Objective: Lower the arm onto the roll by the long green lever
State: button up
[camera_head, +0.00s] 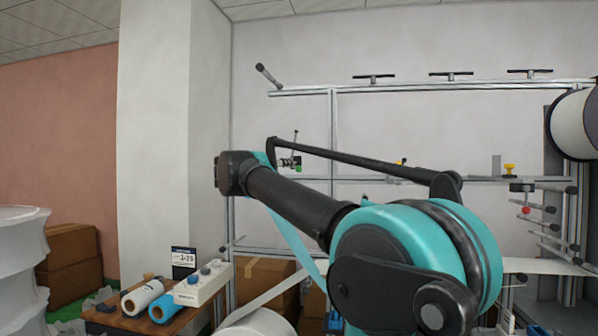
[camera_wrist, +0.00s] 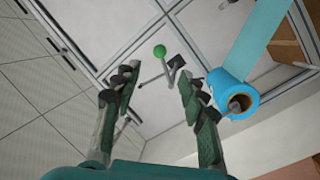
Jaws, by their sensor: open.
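In the wrist view a round green knob (camera_wrist: 160,50) tops a thin bent metal lever (camera_wrist: 170,72). It lies ahead of my gripper (camera_wrist: 146,88), between the lines of the two fingers. The fingers are spread wide with nothing between them, and the knob appears beyond their tips. A blue roll (camera_wrist: 222,98) with a blue web running off it is to the right of the right finger. In the head view a small green knob (camera_head: 298,169) shows on the frame beside my arm. My gripper's fingers cannot be made out there.
A metal frame (camera_head: 300,92) with rods and handles spans the back wall. A red knob (camera_head: 525,210) and a yellow knob (camera_head: 509,169) are at right. A table (camera_head: 128,322) at lower left holds loose rolls and a control box (camera_head: 203,287). A white roll (camera_head: 258,325) is at the bottom.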

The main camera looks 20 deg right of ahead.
aim_at(297, 170)
jog(key=x, duration=1.2)
jog(key=shift+w+d, duration=0.25)
grip_shut()
